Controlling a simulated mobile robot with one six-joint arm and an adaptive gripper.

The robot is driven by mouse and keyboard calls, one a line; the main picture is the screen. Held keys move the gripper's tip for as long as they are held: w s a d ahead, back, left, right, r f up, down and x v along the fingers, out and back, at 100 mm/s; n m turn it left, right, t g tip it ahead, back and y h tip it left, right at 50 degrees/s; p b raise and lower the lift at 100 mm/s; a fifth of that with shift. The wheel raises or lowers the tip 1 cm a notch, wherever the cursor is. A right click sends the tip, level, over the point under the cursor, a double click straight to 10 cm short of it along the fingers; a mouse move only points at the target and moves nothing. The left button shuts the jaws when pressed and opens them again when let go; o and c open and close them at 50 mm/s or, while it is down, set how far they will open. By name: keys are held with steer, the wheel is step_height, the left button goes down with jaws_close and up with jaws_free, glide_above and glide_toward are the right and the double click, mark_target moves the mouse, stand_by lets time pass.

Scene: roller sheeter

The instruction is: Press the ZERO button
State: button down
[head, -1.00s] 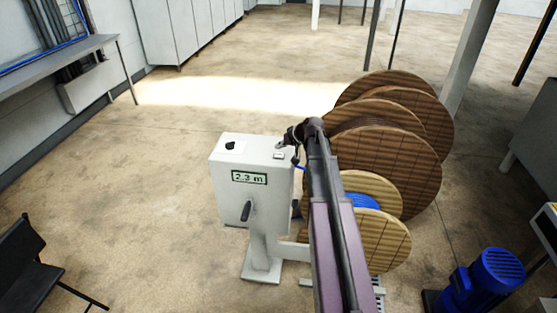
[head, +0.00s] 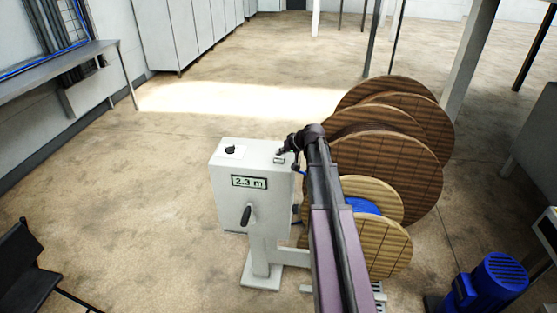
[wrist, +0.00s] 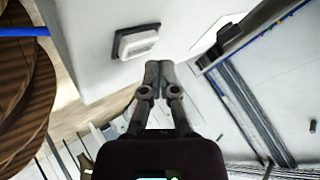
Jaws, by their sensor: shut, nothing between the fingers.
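The light-grey control box (head: 228,200) stands on a post, with a display reading 2.3 m (head: 249,182) on its front. A small button (head: 279,160) sits on its top face near the right edge. In the wrist view the button (wrist: 137,42) is a pale rectangular cap in a dark frame; I cannot read a label on it. My gripper (head: 282,152) is at the box top, close to the button. In the wrist view my gripper (wrist: 153,72) is shut and empty, its fingertips just beside the button; I cannot tell whether they touch the box.
A black knob (head: 231,149) on a white plate is on the box top to the left. A dark handle (head: 246,215) juts from its front. Large wooden reels (head: 385,165) stand close on the right, and a blue motor (head: 490,280) is at lower right. Open floor lies left.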

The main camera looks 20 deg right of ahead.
mark_target(280, 160)
steer(key=shift+f+b, duration=0.9)
steer(key=shift+b, duration=0.05)
stand_by(1.7)
steer(key=shift+r, duration=0.2)
steer(key=shift+r+p, duration=0.7)
steer(key=shift+p, duration=0.25)
steer(key=shift+r+p, duration=2.5)
steer(key=s+a+f+n+g+h, duration=0.1)
steer(key=s+a+g, duration=0.3)
steer(key=s+a, duration=0.7)
steer(key=s+a+f+n+g+h, duration=0.1)
steer(key=s+a+f+g+h, duration=0.2)
steer(key=s+a, duration=0.9)
steer(key=shift+s+f+n+g+h, duration=0.35)
steer(key=shift+s+f, duration=0.5)
steer(key=shift+s, duration=0.35)
steer(key=shift+a, duration=0.1)
